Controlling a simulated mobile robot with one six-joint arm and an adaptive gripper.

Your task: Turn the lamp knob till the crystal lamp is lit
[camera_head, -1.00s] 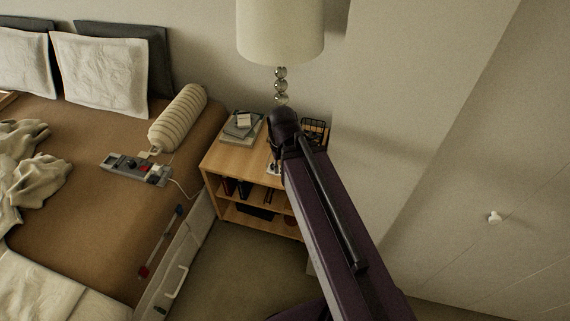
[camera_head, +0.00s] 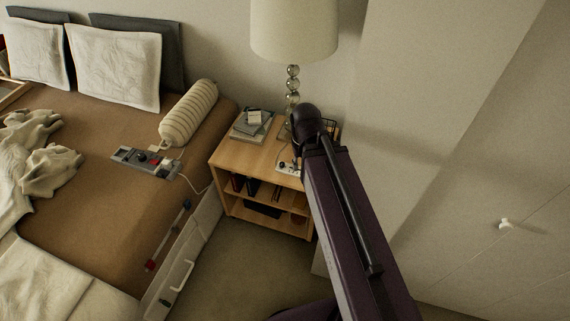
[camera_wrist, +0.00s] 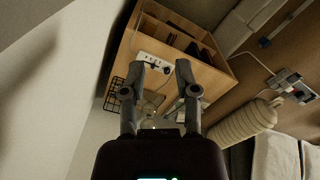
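The crystal lamp stands at the back of the wooden nightstand (camera_head: 237,157), with a cream shade (camera_head: 294,30) and a stem of clear balls (camera_head: 292,78). My arm partly hides its lower end. No lit glow shows on the shade. I cannot make out the lamp knob in either view. In the wrist view, my gripper (camera_wrist: 161,68) has its two fingers apart, with nothing held between them. It is over the nightstand, which appears inverted there. Pale, blurred shapes between the fingers may be part of the lamp. My arm hides the gripper in the head view.
A white power strip (camera_wrist: 154,62) with a plug lies on the nightstand. Books (camera_head: 251,126) and a black wire basket (camera_wrist: 113,96) also stand on it. The bed (camera_head: 105,205), with a bolster (camera_head: 188,112) and a grey control box (camera_head: 145,163), is at left. A wall is close at right.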

